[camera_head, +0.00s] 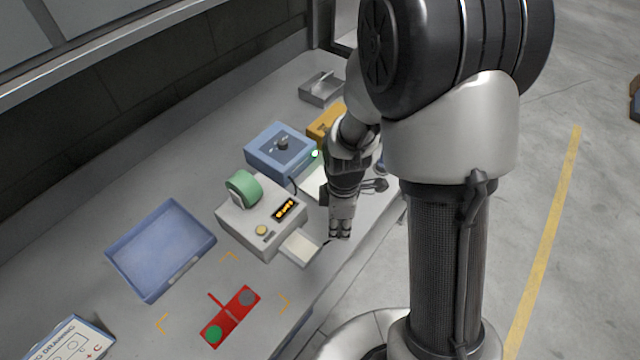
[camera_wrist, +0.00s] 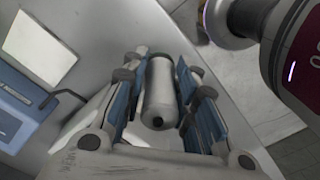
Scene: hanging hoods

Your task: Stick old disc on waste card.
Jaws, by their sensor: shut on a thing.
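My gripper (camera_head: 340,232) hangs over the bench's front edge, right of the grey device. In the wrist view its fingers (camera_wrist: 158,105) are closed around a grey cylinder (camera_wrist: 158,85) with a dark hole in its end. A red piece (camera_head: 230,317) lies on the bench between yellow corner marks, apart from my gripper. It carries a green disc (camera_head: 213,335) and a grey disc (camera_head: 247,297). A blank pale card (camera_head: 300,247) sticks out at the grey device's front, close to my gripper. I cannot tell which card is the waste card or which disc is the old one.
The grey device (camera_head: 243,222) has a green roll and a lit display. An empty blue tray (camera_head: 160,250) lies at left. A blue box (camera_head: 277,150) and an orange box (camera_head: 326,122) stand behind. A printed box (camera_head: 70,343) is at lower left. Bench around the red piece is clear.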

